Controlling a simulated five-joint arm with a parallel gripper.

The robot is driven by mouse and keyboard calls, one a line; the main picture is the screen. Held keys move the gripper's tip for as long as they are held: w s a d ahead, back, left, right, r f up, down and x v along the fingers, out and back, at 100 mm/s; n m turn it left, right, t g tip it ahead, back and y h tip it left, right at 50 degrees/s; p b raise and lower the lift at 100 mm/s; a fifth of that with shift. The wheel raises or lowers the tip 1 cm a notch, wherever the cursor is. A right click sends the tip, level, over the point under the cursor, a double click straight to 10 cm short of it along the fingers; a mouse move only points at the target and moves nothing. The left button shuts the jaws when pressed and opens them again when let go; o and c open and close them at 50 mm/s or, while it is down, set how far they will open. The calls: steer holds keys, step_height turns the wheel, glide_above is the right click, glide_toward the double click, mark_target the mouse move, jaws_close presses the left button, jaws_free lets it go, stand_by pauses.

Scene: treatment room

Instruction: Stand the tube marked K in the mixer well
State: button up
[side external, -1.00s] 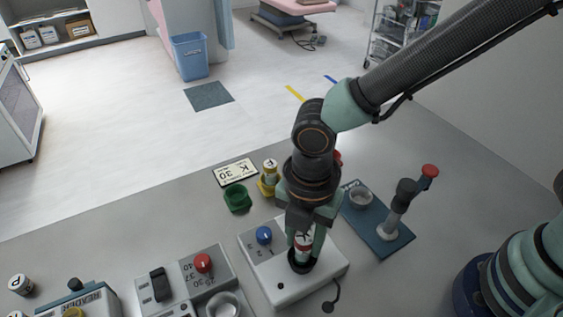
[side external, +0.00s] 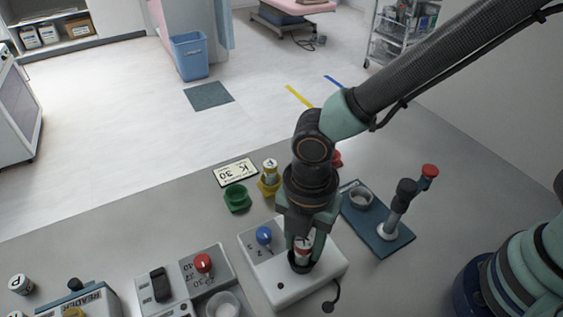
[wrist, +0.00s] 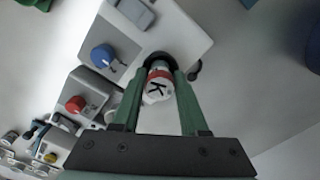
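The tube marked K (side external: 303,243), with a white cap and a red band, stands roughly upright at the black well (side external: 300,264) of the white mixer (side external: 287,290). Its lower end appears to be inside the well ring; how deep is hidden. My gripper (side external: 305,247) points down from above with one finger on each side of the tube. In the wrist view the K cap (wrist: 157,92) sits between the green fingers (wrist: 161,75), which appear to press on its sides. The mixer has a blue knob (side external: 264,235).
A tube marked F (side external: 270,166) stands in a yellow holder beside an empty green holder (side external: 237,197) and a K 30 card (side external: 236,173). A blue stand (side external: 378,233) is right of the mixer. A device with a red knob (side external: 203,263) is left. A P tube (side external: 20,284) stands far left.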

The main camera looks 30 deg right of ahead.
stand_by(0.3)
step_height(320, 180, up, 11)
stand_by(1.3)
steer(key=w+d+r+m+t, duration=0.2)
steer(key=d+r+m, duration=0.1)
steer(key=d+m, duration=0.9)
steer(key=w+d+r+m+t, duration=0.2)
steer(key=d+r+m+t, duration=0.1)
steer(key=d+m, duration=0.9)
steer(key=d, duration=0.3)
steer(key=shift+r+m+t, duration=0.15)
steer(key=shift+m+t, duration=0.15)
steer(key=shift+m, duration=0.1)
